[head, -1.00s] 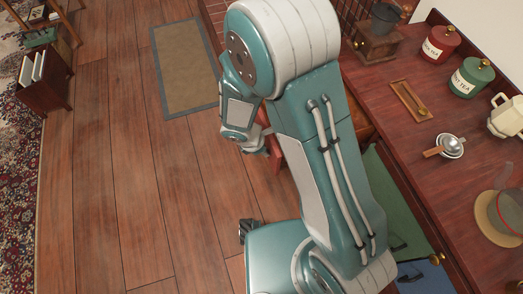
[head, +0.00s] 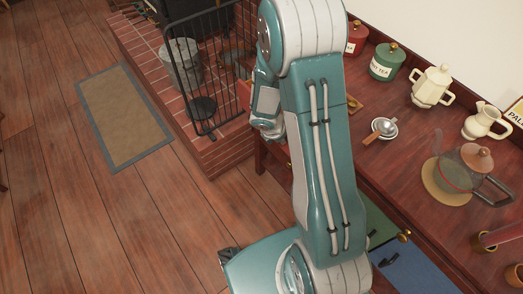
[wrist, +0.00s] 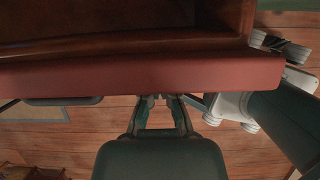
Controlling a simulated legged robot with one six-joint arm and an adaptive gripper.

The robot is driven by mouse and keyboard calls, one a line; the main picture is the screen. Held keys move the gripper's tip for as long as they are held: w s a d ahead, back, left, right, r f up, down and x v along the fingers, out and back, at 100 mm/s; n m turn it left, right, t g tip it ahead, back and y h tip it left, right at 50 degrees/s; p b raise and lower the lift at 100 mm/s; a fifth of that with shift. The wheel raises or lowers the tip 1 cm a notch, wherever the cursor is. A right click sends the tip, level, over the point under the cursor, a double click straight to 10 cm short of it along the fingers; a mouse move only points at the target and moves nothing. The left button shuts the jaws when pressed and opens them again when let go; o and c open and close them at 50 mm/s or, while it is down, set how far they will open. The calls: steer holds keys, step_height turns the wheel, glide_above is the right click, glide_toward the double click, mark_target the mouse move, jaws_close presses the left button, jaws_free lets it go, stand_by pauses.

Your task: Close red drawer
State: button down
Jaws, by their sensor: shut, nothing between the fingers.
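The red drawer's front (wrist: 140,74) crosses the wrist view as a wide red band, with dark brown wood (wrist: 120,42) behind it. My gripper (wrist: 163,99) is shut and empty, its fingertips at the lower edge of the red front near the middle. I cannot tell whether they touch it. A dark handle (wrist: 62,101) shows to the left of the fingers. In the head view, my gripper (head: 272,134) is beside the cabinet's far end, its fingertips largely hidden. My arm covers much of the cabinet front there, and how far the red drawer stands out is unclear.
A green drawer (head: 383,224) and a blue drawer (head: 415,274) show below the worktop on the right. The worktop holds canisters, a teapot (head: 432,87), a jug and a glass pot. A brick hearth (head: 215,150) with a black guard stands behind my gripper. Floor at left is open around a mat (head: 123,118).

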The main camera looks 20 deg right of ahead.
steer(key=d, duration=0.2)
steer(key=w+d, duration=0.1)
steer(key=d, duration=0.1)
steer(key=shift+w+d, duration=0.1)
steer(key=shift+d, duration=0.3)
steer(key=shift+w+d, duration=0.25)
steer(key=shift+d, duration=0.25)
